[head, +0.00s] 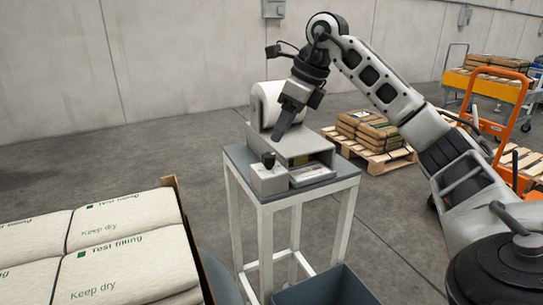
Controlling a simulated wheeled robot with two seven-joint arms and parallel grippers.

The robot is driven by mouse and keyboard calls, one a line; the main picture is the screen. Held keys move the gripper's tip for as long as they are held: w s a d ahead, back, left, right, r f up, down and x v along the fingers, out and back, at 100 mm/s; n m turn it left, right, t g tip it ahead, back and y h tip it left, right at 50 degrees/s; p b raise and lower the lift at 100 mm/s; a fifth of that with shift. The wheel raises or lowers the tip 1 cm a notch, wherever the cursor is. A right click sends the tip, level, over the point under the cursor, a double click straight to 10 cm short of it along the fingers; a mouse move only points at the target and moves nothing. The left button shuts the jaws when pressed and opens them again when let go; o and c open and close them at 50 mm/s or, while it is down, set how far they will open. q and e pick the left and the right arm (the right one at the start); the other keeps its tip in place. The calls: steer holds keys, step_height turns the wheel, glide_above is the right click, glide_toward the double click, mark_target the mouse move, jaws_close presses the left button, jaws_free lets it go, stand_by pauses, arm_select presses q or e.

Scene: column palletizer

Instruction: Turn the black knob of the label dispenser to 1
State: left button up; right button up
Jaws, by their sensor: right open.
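The label dispenser (300,146) is a light grey box with a white label roll (268,100) at its back left, standing on a small grey-topped stand (345,168). Its black knob (268,159) sits on the low front-left part of the dispenser. Its setting marks are too small to read. My right gripper (279,136) reaches down from above, with its fingers just above and slightly right of the knob, apart from it as far as I can tell. It is open and holds nothing that I can see. My left gripper is not in view.
White sacks marked "Keep dry" (120,265) lie stacked at the lower left. A dark bin (328,290) stands below the stand's front. A wooden pallet with brown sacks (372,130) is behind right, and an orange cart (497,85) stands farther right.

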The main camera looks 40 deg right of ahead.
mark_target(269, 155)
steer(key=x, duration=0.7)
steer(key=shift+f+b, duration=0.15)
steer(key=shift+b, duration=0.25)
steer(key=c, duration=1)
